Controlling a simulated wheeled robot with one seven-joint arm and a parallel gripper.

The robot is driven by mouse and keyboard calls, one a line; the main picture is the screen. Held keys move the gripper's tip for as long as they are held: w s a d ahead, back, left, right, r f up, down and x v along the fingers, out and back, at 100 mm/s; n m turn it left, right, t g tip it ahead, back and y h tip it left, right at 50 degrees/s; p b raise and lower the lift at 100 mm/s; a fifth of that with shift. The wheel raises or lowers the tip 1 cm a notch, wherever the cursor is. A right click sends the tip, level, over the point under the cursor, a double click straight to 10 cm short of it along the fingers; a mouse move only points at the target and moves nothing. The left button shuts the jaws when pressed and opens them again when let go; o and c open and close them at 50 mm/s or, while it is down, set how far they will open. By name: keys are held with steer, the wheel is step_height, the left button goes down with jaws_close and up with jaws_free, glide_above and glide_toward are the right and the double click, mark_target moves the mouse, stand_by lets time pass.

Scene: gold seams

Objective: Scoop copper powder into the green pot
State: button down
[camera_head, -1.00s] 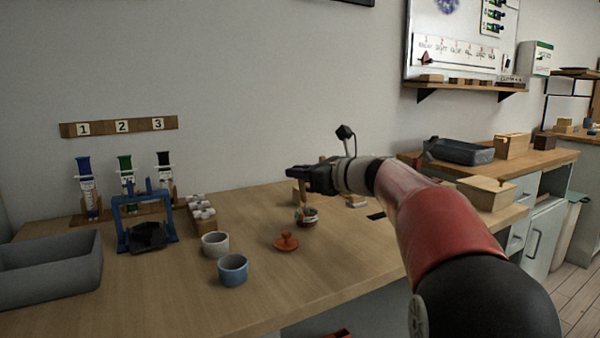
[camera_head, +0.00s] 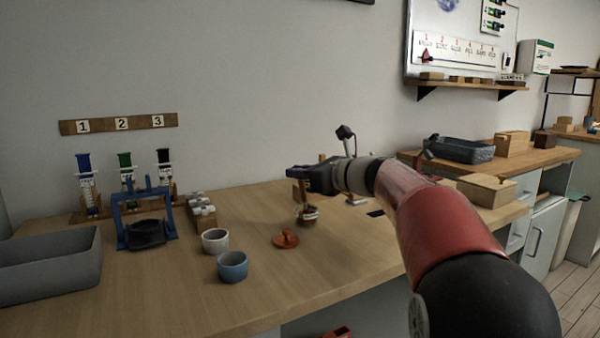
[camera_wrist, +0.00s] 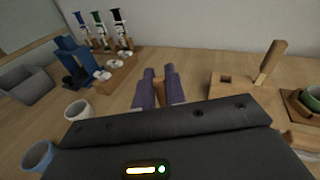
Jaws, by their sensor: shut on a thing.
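My gripper (camera_head: 293,173) is shut on a wooden handle (camera_wrist: 158,93), seen between its purple fingers in the wrist view (camera_wrist: 158,88). In the head view the handle hangs down from the fingers over a small pot (camera_head: 306,219). The scoop's lower end and the pot's contents cannot be made out. A green pot (camera_wrist: 311,99) shows at the right edge of the wrist view, partly cut off, by wooden parts. I cannot pick it out in the head view. An orange lid with a knob (camera_head: 286,240) lies on the bench, left of the small pot.
A white pot (camera_head: 215,241) and a blue pot (camera_head: 233,268) stand to the left. Beyond are a blue frame (camera_head: 146,215), a grey tray (camera_head: 50,268) and syringes in a rack. A slotted wooden block (camera_wrist: 228,86) and an upright wooden stick (camera_wrist: 270,63) stand right of my gripper.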

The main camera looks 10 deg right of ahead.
steer(key=shift+r, duration=0.1)
step_height(320, 180, up, 5)
steer(key=p, duration=0.4)
steer(key=shift+f+p, duration=0.2)
steer(key=shift+p, duration=0.2)
steer(key=shift+r, duration=1.1)
